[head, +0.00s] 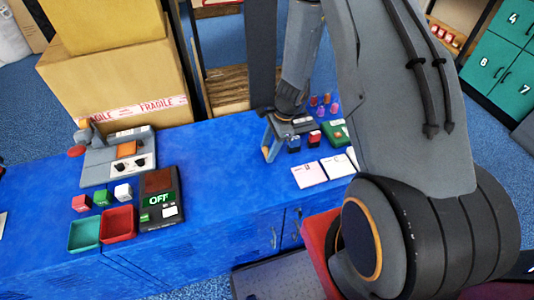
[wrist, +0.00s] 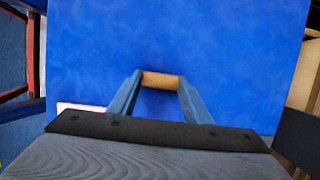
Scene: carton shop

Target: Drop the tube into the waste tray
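In the wrist view a short tan tube (wrist: 161,80) spans the gap between the two fingertips of my gripper (wrist: 160,84). The gripper is shut on it, one finger at each end, above bare blue tabletop. In the head view my gripper (head: 270,150) points down over the middle of the blue table, and the tube is hard to make out. Two small open trays stand at the table's front left: a green one (head: 84,236) and a red one (head: 118,225). I cannot tell which is the waste tray. Both look empty and are well left of my gripper.
A black box marked OFF (head: 159,209) stands right of the red tray. Small red, green and white blocks (head: 102,197) sit behind the trays, near a grey machine (head: 118,160). White cards (head: 309,174) and small colored items lie right of my gripper. Cartons (head: 115,85) stand behind.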

